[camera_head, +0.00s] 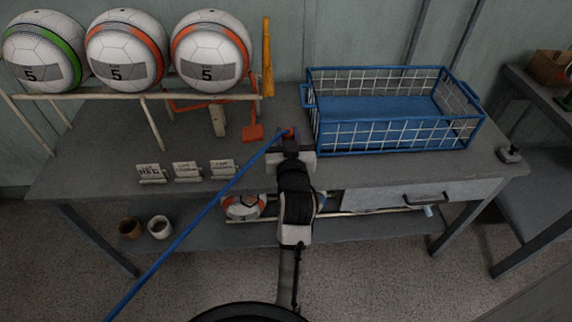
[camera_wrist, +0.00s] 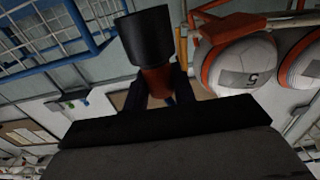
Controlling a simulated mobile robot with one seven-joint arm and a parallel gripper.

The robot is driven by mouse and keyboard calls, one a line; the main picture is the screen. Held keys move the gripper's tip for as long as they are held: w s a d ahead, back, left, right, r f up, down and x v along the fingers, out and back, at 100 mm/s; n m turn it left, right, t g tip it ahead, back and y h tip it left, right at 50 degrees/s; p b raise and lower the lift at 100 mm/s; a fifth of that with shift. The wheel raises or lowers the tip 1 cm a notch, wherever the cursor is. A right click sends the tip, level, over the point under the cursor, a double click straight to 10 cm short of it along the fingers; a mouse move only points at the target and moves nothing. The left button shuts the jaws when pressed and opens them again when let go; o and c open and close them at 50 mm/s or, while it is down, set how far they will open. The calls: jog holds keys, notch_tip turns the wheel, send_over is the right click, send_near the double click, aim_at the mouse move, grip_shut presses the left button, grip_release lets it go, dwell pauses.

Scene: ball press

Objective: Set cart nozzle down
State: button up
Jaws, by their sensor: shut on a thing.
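The cart nozzle (camera_wrist: 148,38) shows in the wrist view as a black cylinder on a red-brown body, between my fingers. In the head view only a small reddish part of the nozzle (camera_head: 288,131) shows; my gripper hides the rest. My gripper (camera_head: 291,146) is shut on it, over the workbench (camera_head: 275,105) near its front edge, between the ball rack and the blue basket. In the wrist view my gripper (camera_wrist: 158,86) has a finger on each side of the red-brown body. A blue hose (camera_head: 195,219) runs from the nozzle to the lower left.
A blue wire basket (camera_head: 398,140) stands right of my gripper. Several balls (camera_head: 123,50) sit on a rack (camera_head: 155,125) at the left, with small label cards (camera_head: 187,171) in front. An orange upright piece (camera_head: 267,58) stands at the rack's right end. A drawer (camera_head: 415,197) sits under the bench.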

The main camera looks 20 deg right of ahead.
jog(key=shift+w+f, duration=0.15)
jog(key=shift+w, duration=0.05)
notch_tip(320, 180, down, 10)
jog(key=shift+r+p, duration=0.25)
jog(key=shift+p, duration=0.15)
jog(key=shift+f, duration=0.2)
jog(key=o, duration=1)
jog(key=shift+o, duration=0.2)
jog(key=shift+r, duration=0.1)
